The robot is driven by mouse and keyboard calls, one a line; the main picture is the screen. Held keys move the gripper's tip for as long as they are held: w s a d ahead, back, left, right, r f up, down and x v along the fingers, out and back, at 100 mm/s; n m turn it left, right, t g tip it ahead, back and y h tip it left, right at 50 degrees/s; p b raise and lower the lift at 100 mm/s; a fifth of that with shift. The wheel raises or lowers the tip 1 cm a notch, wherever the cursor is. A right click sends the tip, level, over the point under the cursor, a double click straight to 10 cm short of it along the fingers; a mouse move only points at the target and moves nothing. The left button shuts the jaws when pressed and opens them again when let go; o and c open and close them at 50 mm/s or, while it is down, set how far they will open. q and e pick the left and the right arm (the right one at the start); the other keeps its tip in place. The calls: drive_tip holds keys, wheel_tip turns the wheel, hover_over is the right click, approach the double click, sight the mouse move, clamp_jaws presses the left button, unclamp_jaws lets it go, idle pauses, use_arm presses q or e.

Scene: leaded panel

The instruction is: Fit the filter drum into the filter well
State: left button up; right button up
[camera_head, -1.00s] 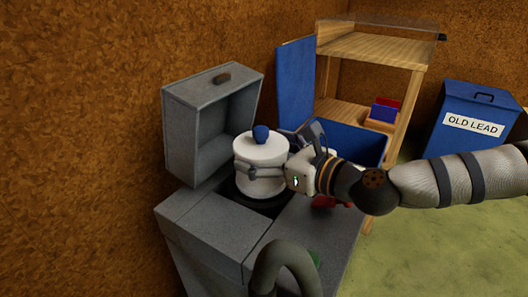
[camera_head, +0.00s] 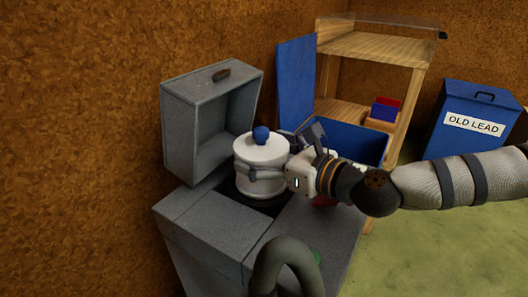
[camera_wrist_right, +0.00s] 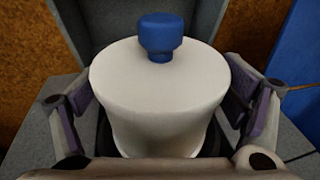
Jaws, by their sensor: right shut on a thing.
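The white filter drum (camera_head: 259,157) with a blue knob (camera_head: 261,133) stands upright at the dark round filter well (camera_head: 262,205) in the grey cabinet top. My right gripper (camera_head: 262,173) is shut around the drum's side. In the right wrist view the drum (camera_wrist_right: 158,88) fills the space between the two fingers, its knob (camera_wrist_right: 160,35) on top. A dark rim shows around the drum's lower part; how deep it sits is hidden. My left gripper is not in view.
An open grey lid (camera_head: 190,135) stands behind the drum. A grey hose (camera_head: 285,255) arches in front. A blue box (camera_head: 345,142), wooden shelf (camera_head: 365,48) and blue "OLD LEAD" bin (camera_head: 470,125) are to the right.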

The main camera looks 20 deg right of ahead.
drive_tip(key=shift+f+b, duration=1.25)
drive_tip(key=shift+f, duration=0.25)
drive_tip(key=o, duration=1.2)
drive_tip(key=shift+o, duration=0.2)
drive_tip(key=shift+f, duration=0.1)
drive_tip(key=v, duration=1.2)
drive_tip(key=shift+s+d, duration=0.15)
drive_tip(key=shift+s, duration=0.05)
drive_tip(key=shift+w, duration=0.1)
